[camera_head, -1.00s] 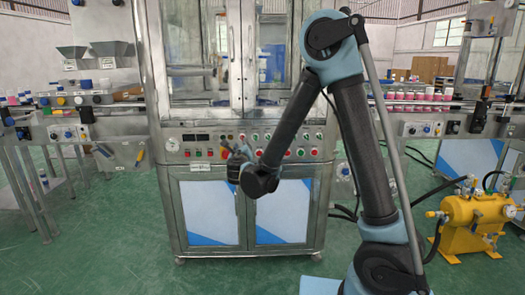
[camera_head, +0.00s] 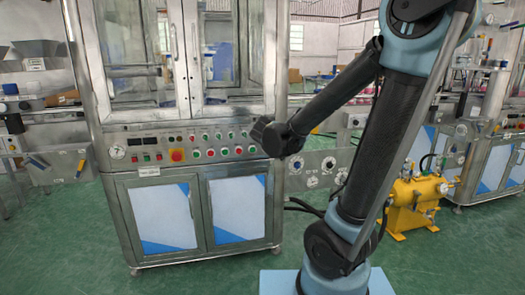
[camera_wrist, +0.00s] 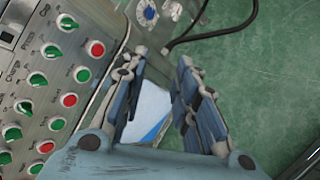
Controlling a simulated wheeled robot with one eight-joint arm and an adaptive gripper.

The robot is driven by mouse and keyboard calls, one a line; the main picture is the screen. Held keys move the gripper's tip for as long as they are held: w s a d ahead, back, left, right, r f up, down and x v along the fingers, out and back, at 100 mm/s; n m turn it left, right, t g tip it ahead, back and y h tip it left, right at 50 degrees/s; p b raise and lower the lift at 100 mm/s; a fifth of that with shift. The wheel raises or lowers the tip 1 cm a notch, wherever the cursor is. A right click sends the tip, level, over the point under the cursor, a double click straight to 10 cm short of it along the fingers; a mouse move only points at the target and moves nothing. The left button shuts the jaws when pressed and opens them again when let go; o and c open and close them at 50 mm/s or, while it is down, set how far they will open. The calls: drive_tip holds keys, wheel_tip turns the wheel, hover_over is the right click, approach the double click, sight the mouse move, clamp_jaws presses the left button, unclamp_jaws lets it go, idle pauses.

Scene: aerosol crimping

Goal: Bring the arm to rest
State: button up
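My gripper (camera_wrist: 164,62) shows in the wrist view with its two blue-grey fingers apart and nothing between them. Through the gap I see the floor and part of a white and blue cabinet door. In the head view my arm reaches left from the blue elbow at the top, and its dark wrist end stands in front of the right edge of the machine's control panel (camera_head: 140,157). The gripper itself is hidden behind the wrist there. The panel's green and red knobs also show at the left of the wrist view (camera_wrist: 38,79).
The steel crimping machine (camera_head: 88,118) with glass doors above and white and blue cabinet doors (camera_head: 236,208) below fills the left centre. A yellow compressor (camera_head: 412,204) with dark hoses stands at the right. Conveyors flank the machine. Green floor (camera_head: 215,278) in front is clear.

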drive_tip(key=s+d+f+m+g+y, duration=0.1)
drive_tip(key=s+d+f+m+g, duration=0.25)
drive_tip(key=s+d+m, duration=0.4)
drive_tip(key=s+d+f+m+g+y, duration=0.1)
drive_tip(key=s+d+f+m+g, duration=0.3)
drive_tip(key=s+m, duration=0.6)
drive_tip(key=s+f+m+y, duration=0.2)
drive_tip(key=s+f+m, duration=0.1)
drive_tip(key=s, duration=0.8)
drive_tip(key=shift+a+f+m, duration=0.15)
drive_tip(key=shift+m, duration=0.7)
drive_tip(key=shift+g, duration=0.25)
